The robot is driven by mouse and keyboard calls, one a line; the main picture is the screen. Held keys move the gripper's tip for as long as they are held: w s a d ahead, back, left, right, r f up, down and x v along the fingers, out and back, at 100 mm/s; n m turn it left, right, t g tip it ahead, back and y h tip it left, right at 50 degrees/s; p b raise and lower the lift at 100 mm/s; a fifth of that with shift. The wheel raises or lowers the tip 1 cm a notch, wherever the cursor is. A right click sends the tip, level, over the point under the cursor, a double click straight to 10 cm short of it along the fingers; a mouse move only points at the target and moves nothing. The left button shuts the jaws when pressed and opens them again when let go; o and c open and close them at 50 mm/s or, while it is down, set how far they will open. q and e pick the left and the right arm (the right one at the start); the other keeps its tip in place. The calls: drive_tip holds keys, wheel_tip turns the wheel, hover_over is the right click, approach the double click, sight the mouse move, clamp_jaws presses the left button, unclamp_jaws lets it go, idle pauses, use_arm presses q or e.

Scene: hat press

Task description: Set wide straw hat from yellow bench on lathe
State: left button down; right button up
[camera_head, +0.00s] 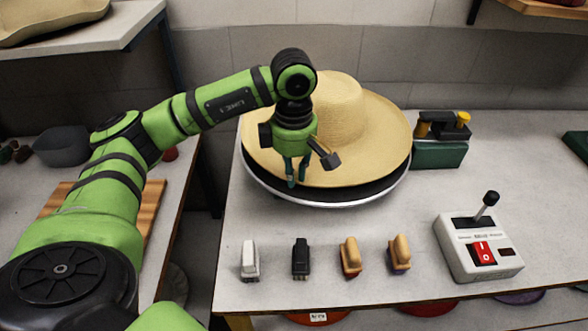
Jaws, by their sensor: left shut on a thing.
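The wide straw hat (345,110) is crown up over the round lathe plate (335,199), which has a black top and a pale metal rim. The brim covers most of the plate, and a dark crescent shows along the front. I cannot tell whether the hat rests on the plate or is held just above it. My left gripper (297,178) points down at the front left of the brim and is shut on it. The gripper and wrist hide part of the brim. My right gripper is not in view.
A control box (480,249) with a red switch and lever stands at the right. Several small brushes or blocks (350,257) line the table front. A green block with tools (438,150) is close right of the hat. A shelf (90,38) hangs upper left.

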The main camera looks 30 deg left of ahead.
use_arm(q)
drive_tip(key=shift+f+b, duration=0.9)
drive_tip(key=shift+f, duration=0.15)
idle(0.4)
drive_tip(key=c, duration=1.1)
unclamp_jaws()
